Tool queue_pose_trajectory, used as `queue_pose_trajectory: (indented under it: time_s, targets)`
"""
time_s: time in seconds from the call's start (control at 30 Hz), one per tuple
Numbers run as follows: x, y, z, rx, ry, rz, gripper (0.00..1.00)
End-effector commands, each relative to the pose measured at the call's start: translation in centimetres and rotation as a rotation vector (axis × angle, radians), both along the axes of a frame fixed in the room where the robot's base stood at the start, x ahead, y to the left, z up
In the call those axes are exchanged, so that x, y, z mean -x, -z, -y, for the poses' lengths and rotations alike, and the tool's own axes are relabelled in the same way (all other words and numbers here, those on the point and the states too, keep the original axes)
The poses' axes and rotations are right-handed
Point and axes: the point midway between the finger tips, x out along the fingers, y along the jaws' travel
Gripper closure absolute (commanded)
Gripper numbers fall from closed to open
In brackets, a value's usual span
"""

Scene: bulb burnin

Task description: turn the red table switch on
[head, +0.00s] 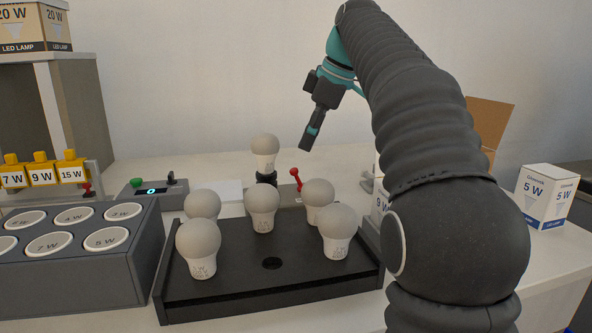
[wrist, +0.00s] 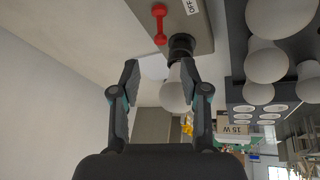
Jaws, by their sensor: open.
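The red table switch (head: 297,178) is a small red lever on a grey box behind the black tray. In the wrist view the red switch (wrist: 160,24) is at the top, with an OFF label (wrist: 192,6) beside it. A bulb (head: 265,146) stands upright in a black socket (head: 266,178) on the same box, left of the switch in the head view. My gripper (head: 312,132) is open and empty, above the box and apart from the switch. In the wrist view my gripper (wrist: 159,76) has its fingers spread, with the bulb (wrist: 173,92) showing between them.
A black tray (head: 270,291) with several bulbs stands in front of the switch. Left are a grey rack (head: 75,285) with labelled holes and a tester (head: 152,190) with a green button. A 5 W box (head: 545,195) stands at the right. The air around my gripper is clear.

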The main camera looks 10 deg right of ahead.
Motion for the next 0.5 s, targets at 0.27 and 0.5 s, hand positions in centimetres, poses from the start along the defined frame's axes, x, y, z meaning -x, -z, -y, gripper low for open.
queue_pose_trajectory:
  time_s: [0.27,0.5]
  targets:
    - [-1.5,4.8,-1.6,0.0,-0.004,-0.003,0.55]
    - [-2.3,6.7,-2.3,0.0,-0.005,0.0,0.55]
